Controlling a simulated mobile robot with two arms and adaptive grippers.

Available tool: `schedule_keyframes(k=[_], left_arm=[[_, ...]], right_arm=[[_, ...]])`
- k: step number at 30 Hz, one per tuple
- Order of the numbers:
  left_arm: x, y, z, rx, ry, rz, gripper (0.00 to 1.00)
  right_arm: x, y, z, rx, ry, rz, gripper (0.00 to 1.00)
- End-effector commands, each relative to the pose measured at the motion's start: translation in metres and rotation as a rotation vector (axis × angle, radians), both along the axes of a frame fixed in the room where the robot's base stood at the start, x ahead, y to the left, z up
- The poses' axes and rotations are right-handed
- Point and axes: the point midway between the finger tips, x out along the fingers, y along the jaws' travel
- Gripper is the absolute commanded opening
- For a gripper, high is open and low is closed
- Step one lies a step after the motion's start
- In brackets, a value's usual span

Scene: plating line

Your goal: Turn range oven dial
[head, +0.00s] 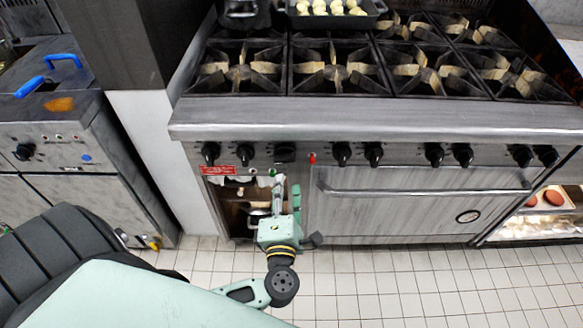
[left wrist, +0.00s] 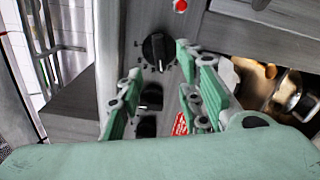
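The range (head: 400,120) fills the upper right of the head view, with a row of black knobs along its front panel. The oven dial (head: 285,152) is a dark knob left of a red light. In the left wrist view the round black dial (left wrist: 157,48) with marks around it lies just beyond the open fingers. My left gripper (head: 264,183) is below the panel in the head view, its fingers pointing up toward the dial. In the left wrist view the gripper (left wrist: 158,62) is open and empty; no contact with the dial is visible. My right gripper is not in view.
Two more knobs (head: 245,152) (head: 210,152) sit left of the dial. Below is an open compartment (head: 235,205) holding cookware. The oven door handle (head: 420,192) is to the right. A tray (head: 376,22) of pale pieces rests on the burners. Tiled floor is clear in front.

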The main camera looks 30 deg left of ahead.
Motion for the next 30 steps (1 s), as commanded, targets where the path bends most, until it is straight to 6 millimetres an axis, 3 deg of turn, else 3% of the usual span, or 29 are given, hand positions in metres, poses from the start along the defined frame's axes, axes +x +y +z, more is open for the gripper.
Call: schedule_keyframes(k=[15,25,30], left_arm=[[0.060,0.037,0.001,0.003,-0.001,0.001,0.34],[0.064,0.040,0.000,0.002,0.000,0.000,0.34],[0.064,0.040,0.000,0.002,0.000,0.000,0.20]], right_arm=[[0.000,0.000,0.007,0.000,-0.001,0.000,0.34],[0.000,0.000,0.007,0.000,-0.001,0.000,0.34],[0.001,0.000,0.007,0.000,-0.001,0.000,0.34]])
